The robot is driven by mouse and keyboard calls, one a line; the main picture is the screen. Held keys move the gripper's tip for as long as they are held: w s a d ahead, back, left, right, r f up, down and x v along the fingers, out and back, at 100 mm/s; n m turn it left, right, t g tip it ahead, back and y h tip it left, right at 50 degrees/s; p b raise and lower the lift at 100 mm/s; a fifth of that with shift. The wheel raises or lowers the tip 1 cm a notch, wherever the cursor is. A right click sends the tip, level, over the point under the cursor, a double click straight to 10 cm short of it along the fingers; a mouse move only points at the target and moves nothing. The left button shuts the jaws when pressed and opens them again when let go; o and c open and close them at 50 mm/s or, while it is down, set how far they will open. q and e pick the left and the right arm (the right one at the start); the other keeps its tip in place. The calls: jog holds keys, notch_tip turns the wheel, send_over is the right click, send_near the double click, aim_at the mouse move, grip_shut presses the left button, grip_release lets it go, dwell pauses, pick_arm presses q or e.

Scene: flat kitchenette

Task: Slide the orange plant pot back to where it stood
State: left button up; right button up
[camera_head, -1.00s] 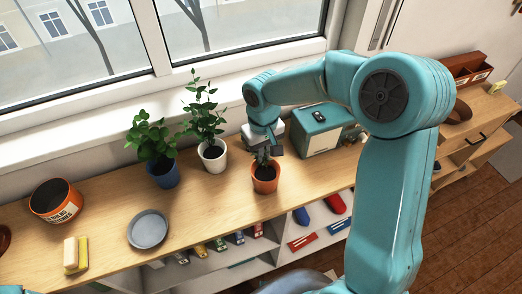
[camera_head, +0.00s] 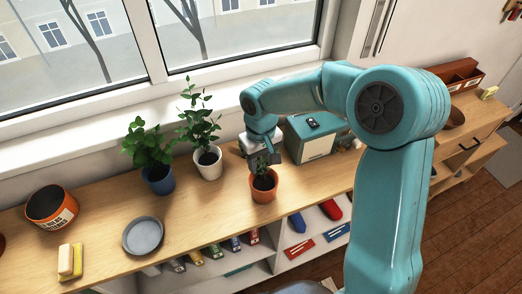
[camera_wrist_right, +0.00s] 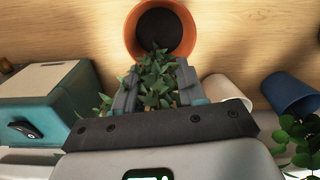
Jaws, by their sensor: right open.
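The orange plant pot (camera_head: 263,192) stands upright on the wooden counter, right of the white and blue plant pots, near the front edge. Its small green plant (camera_head: 265,177) rises from dark soil. My right gripper (camera_head: 264,160) is just behind and above the pot. In the right wrist view, the fingers of my right gripper (camera_wrist_right: 158,78) are apart, one on each side of the leaves (camera_wrist_right: 157,82). The orange pot (camera_wrist_right: 187,32) lies beyond the fingertips; I cannot tell whether they touch its rim. My left gripper does not show.
A white pot (camera_head: 208,168) and a blue pot (camera_head: 159,182) with plants stand left of the gripper. A teal box (camera_head: 313,140) stands close on the right. A grey plate (camera_head: 143,236) lies further left. Bare counter (camera_head: 205,205) lies between plate and orange pot.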

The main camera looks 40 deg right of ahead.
notch_tip(320, 180, up, 16)
dwell(0.4)
jog(key=shift+s+d+r, duration=0.1)
jog(key=shift+s, duration=0.05)
dwell(0.3)
